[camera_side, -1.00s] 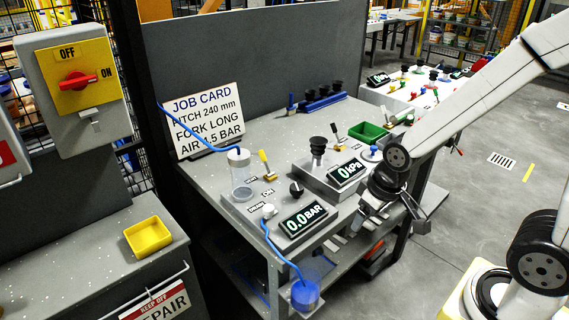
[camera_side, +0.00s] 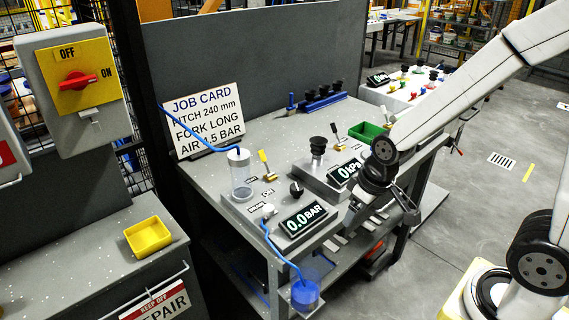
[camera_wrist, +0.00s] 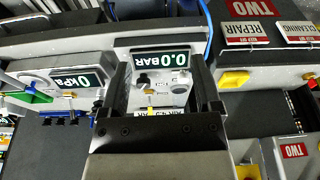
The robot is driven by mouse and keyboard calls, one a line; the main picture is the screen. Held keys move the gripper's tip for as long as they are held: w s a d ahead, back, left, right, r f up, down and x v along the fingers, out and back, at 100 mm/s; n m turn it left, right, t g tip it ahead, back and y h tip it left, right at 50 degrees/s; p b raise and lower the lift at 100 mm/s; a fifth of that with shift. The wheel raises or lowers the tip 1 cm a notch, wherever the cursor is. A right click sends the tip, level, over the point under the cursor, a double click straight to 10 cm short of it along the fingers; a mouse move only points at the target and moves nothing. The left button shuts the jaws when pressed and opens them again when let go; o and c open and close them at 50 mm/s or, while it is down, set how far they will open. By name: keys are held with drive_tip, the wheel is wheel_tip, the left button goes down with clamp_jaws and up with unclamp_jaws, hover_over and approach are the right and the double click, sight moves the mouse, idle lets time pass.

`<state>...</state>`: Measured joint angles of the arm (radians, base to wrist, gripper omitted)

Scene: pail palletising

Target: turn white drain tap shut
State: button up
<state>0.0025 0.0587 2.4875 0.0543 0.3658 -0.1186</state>
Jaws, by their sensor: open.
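The white drain tap (camera_side: 268,211) is a small white knob on the grey panel, left of the 0.0 BAR display (camera_side: 303,219). A blue hose (camera_side: 279,250) runs from beside it down to a blue cup (camera_side: 305,294). My gripper (camera_side: 350,218) is open and empty, to the right of the display and apart from the tap. It also shows in the wrist view (camera_wrist: 163,78), with one finger on each side. The tap's exact handle angle is too small to tell.
A black knob (camera_side: 296,188), a yellow-handled valve (camera_side: 265,163) and a clear cylinder (camera_side: 240,175) stand near the tap. A job card (camera_side: 207,118) and green bin (camera_side: 367,132) are farther back.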

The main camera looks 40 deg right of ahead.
sight(269, 207)
drive_tip(key=w+a+f+n+y, duration=0.1)
drive_tip(key=w+n, duration=0.3)
drive_tip(key=w, duration=0.6)
drive_tip(key=w+a+f+n+y, duration=0.2)
drive_tip(key=w+f+n, duration=0.1)
drive_tip(key=w, duration=0.7)
drive_tip(key=shift+w+n+t, duration=0.3)
drive_tip(key=shift+w+n, duration=0.1)
drive_tip(key=shift+n, duration=0.2)
drive_tip(key=shift+a+f, duration=0.1)
drive_tip(key=shift+x, duration=3.75)
clamp_jaws()
